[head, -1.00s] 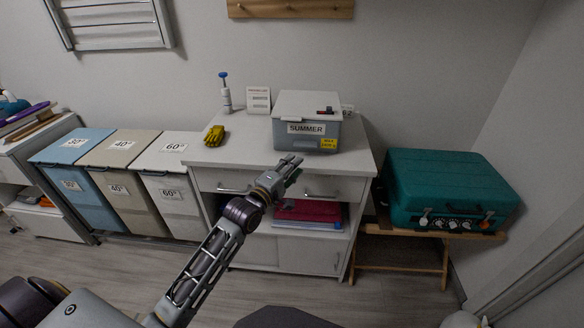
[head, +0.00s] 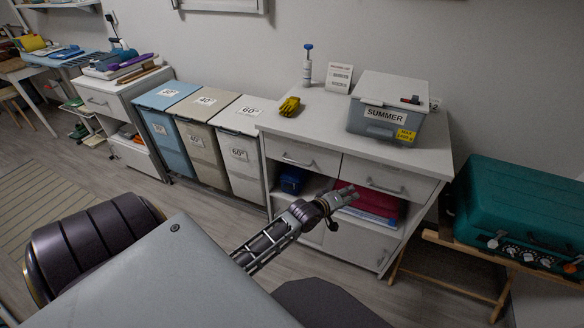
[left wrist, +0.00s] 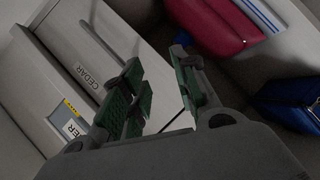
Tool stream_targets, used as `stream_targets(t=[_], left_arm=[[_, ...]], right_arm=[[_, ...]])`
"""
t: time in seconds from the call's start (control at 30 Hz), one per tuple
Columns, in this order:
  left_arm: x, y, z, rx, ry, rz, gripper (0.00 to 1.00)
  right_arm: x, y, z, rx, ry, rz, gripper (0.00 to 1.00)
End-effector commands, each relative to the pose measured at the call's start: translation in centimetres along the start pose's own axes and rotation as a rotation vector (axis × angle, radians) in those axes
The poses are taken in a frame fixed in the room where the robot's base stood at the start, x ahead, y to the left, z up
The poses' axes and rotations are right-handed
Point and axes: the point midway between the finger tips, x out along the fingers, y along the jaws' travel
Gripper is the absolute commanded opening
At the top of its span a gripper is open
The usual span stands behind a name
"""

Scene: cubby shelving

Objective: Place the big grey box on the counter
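The big grey box (head: 388,105), with a light lid and a SUMMER label, stands upright on the white counter (head: 322,124) toward its right end. My left gripper (head: 346,196) is in front of the cabinet under the counter, below and apart from the box. In the left wrist view its green-padded fingers (left wrist: 164,98) are spread with nothing between them. That view also shows a pale front with a CEDAR label. My right gripper is not in view.
Yellow gloves (head: 289,106), a blue-topped bottle (head: 307,68) and a small sign stand on the counter. The open shelf below holds a red item (head: 372,202) and a blue item (head: 293,179). Laundry bins (head: 202,150) stand left; a teal case (head: 515,205) rests right.

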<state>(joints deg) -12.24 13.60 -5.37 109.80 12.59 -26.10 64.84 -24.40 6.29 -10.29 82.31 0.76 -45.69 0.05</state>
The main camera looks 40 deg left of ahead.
Motion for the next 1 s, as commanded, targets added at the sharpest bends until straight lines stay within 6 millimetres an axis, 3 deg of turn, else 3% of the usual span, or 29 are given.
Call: stream_targets(t=[0.03, 0.27, 0.47, 0.6, 0.8, 1.0], left_arm=[[0.1, -2.5, 1.4, 0.051, -0.022, -0.052, 0.29], [-0.7, -12.9, 7.3, 0.316, -0.156, -0.253, 0.29], [-3.2, -21.5, 12.7, 0.542, -0.323, -0.396, 0.29], [-5.9, -27.2, 16.6, 0.698, -0.466, -0.475, 0.29], [-10.9, -34.4, 21.9, 0.902, -0.694, -0.548, 0.29], [-14.9, -38.6, 25.4, 1.033, -0.865, -0.569, 0.29]], right_arm=[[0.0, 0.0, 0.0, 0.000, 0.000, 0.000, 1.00], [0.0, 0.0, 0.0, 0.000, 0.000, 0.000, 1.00], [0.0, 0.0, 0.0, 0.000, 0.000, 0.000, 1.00], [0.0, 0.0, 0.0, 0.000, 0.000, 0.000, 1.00], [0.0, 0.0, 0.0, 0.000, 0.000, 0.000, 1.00], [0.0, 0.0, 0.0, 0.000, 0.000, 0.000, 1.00]])
